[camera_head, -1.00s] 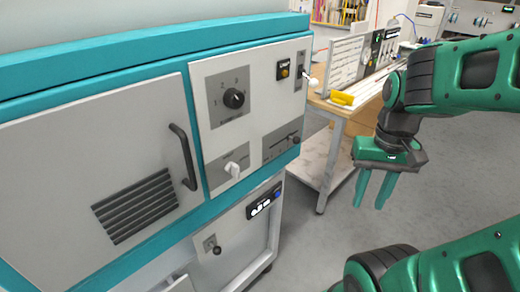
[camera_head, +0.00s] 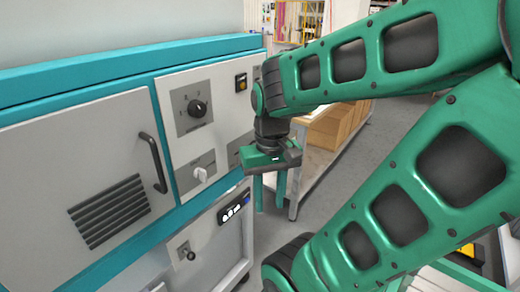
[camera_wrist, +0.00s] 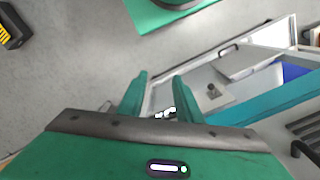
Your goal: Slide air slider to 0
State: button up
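The control panel (camera_head: 222,95) is on the front of a white and teal machine. A grey slider plate (camera_head: 235,153) shows only its left part at the panel's lower right; my gripper and arm hide the rest, including its knob. I cannot read its label or tell its setting. My gripper (camera_head: 269,208) hangs in front of the panel's lower right, fingers down, apart and empty. In the wrist view my gripper (camera_wrist: 159,76) shows two parted fingers with nothing between them.
A black rotary dial (camera_head: 197,108), a white knob (camera_head: 200,174) and a yellow-framed button (camera_head: 241,82) are on the panel. A door handle (camera_head: 153,162) sticks out at left. A workbench with cardboard boxes (camera_head: 335,125) stands behind my arm. Grey floor is open beyond.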

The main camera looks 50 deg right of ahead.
jog(key=shift+o, duration=0.5)
jog(key=shift+s+r, duration=0.2)
jog(key=shift+s, duration=0.4)
jog(key=w+d+f+m+t+y, duration=0.5)
jog(key=w+d+f+m+y, duration=0.25)
jog(key=w+f+m, duration=0.45)
jog(key=s+d+r+m+t+h, duration=0.1)
jog(key=d+r+m+t, duration=0.3)
jog(key=d+m+t, duration=0.3)
jog(key=s+d+r+m+t+h, duration=0.1)
jog(key=d+r+m+t+h, duration=0.1)
jog(key=d+r+m+t, duration=0.55)
jog(key=w+a+f+n+g, duration=0.1)
jog(key=w+f+n+g, duration=0.1)
jog(key=w, duration=0.8)
jog(key=shift+w+f, duration=0.3)
jog(key=shift+f, duration=0.05)
jog(key=shift+c, duration=0.4)
grip_shut()
